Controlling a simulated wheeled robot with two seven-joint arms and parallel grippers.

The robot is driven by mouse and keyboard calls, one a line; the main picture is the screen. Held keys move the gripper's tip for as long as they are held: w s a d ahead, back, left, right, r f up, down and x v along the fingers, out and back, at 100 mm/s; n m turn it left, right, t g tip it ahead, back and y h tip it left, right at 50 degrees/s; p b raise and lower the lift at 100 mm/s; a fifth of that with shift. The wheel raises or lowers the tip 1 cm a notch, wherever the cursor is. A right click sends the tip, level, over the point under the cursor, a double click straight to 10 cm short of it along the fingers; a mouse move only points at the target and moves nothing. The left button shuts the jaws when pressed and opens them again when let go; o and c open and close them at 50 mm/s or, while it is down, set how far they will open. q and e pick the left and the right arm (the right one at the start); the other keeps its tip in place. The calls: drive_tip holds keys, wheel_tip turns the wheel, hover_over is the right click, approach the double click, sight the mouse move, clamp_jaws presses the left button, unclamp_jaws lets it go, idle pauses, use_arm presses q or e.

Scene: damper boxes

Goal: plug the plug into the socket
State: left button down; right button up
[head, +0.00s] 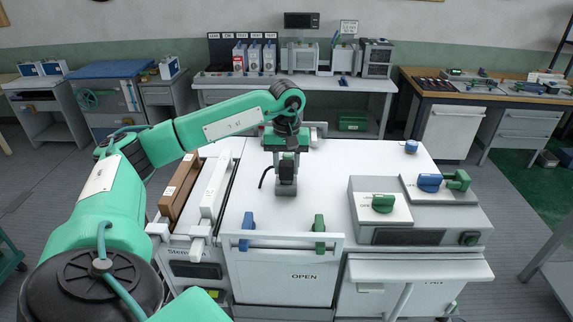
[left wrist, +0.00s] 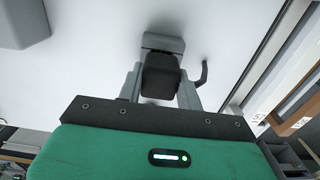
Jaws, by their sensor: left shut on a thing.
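My left gripper (head: 287,158) points down over the white worktop in the head view. It is shut on the black plug (left wrist: 161,75), which sits between its two grey fingers in the left wrist view. A grey block (left wrist: 163,42), which may be the socket, shows just past the plug; I cannot tell whether the two touch. A short black bent cable (head: 264,178) stands beside the gripper, and it also shows in the left wrist view (left wrist: 203,73). The plug's front end is hidden. My right gripper is not in view.
Blue (head: 248,222) and green (head: 319,225) handles stand at the front edge. A grey box with a green knob (head: 383,203) is at the right.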

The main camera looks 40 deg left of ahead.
use_arm(q)
drive_tip(key=shift+f+b, duration=0.6)
drive_tip(key=shift+f, duration=0.2)
drive_tip(key=c, duration=0.9)
unclamp_jaws()
drive_tip(key=shift+o, duration=0.2)
drive_tip(key=shift+r, duration=0.2)
drive_tip(key=shift+r, duration=0.3)
wheel_tip(320, 180, up, 8)
drive_tip(key=b, duration=0.3)
drive_tip(key=shift+f, duration=0.15)
wheel_tip(320, 180, up, 3)
drive_tip(key=shift+r+p, duration=0.1)
drive_tip(key=shift+p, duration=0.4)
drive_tip(key=shift+r, duration=1)
